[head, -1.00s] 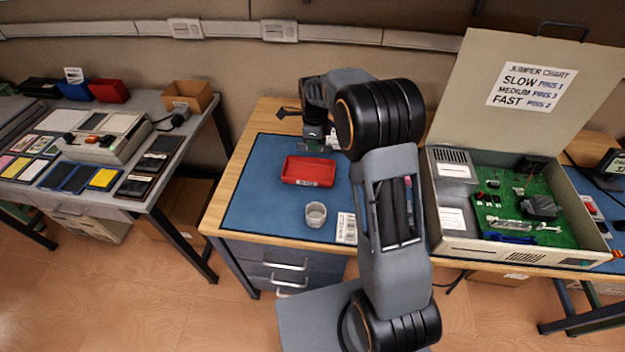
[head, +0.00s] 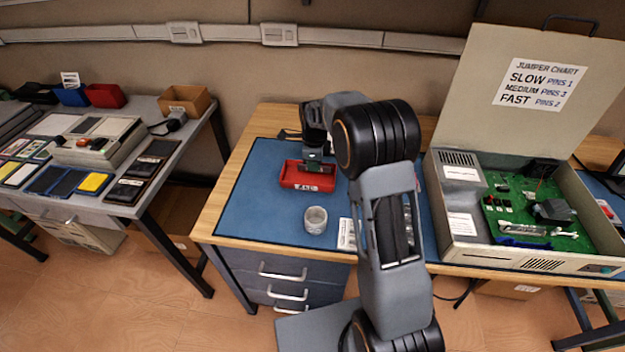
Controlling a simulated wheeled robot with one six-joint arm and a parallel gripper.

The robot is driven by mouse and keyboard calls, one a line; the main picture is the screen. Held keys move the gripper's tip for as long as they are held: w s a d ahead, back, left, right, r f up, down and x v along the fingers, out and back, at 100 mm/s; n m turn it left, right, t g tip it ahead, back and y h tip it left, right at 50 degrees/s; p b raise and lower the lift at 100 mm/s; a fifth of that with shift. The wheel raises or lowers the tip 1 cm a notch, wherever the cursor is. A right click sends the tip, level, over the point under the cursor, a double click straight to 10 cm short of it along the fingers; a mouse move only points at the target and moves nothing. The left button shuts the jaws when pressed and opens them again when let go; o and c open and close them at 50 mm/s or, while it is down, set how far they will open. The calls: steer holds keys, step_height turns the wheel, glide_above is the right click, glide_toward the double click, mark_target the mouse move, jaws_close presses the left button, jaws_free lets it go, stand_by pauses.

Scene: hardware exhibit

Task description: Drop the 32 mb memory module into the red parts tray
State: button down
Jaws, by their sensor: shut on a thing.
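The red parts tray (head: 290,177) sits on the blue mat (head: 255,205) of the middle workbench, with a small pale label on its front wall. My gripper (head: 316,163) points down over the right part of the tray. It is shut on a dark green piece, the memory module (head: 313,168), at or just above the tray's rim level. I cannot tell whether the module touches the tray. My arm hides the mat to the right of the tray.
An open computer case (head: 515,255) with a green board stands at the right. The mat left of the tray is clear.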

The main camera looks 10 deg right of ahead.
steer(key=c, duration=1.2)
jaws_free()
step_height(320, 180, up, 14)
steer(key=shift+f+p, duration=0.1)
steer(key=shift+p, duration=0.2)
